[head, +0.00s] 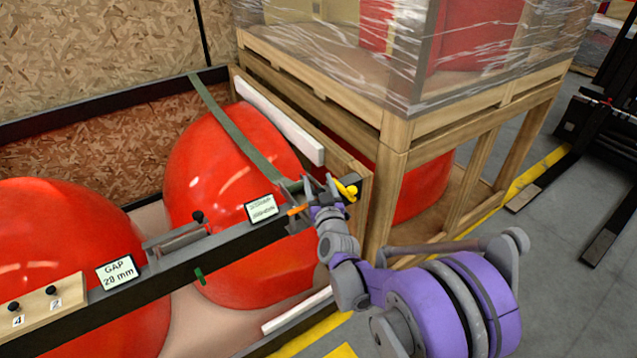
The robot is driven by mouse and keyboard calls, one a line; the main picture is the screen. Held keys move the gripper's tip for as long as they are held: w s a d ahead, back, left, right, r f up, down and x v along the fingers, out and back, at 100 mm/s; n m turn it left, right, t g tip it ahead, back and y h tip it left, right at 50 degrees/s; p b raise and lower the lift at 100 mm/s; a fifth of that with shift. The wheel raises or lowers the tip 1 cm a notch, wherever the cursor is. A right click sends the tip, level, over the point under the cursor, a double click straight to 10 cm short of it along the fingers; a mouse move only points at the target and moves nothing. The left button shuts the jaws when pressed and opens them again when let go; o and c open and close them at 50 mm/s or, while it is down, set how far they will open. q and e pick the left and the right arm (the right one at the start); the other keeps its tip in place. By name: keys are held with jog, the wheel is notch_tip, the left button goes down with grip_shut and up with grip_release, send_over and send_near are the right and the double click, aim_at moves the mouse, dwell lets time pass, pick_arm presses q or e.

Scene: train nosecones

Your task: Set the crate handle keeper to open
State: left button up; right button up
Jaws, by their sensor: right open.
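My right gripper (323,192) is open at the right end of the dark rail, by the crate's wooden corner. A small yellow piece (347,190) shows right beside its fingers; it may be the crate handle keeper, but I cannot tell its setting. A small orange piece (297,210) lies just left of the fingers. I cannot tell whether the gripper touches either piece. The gripper and wrist hide part of this spot. My left gripper is not in view.
A "GAP 20 mm" sign (117,271) stands on the rail. A wrapped load on a wooden frame (396,130) stands behind. Grey floor (560,240) is open at right, near forklift forks (608,237).

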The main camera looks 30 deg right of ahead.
grip_shut()
dwell(1.3)
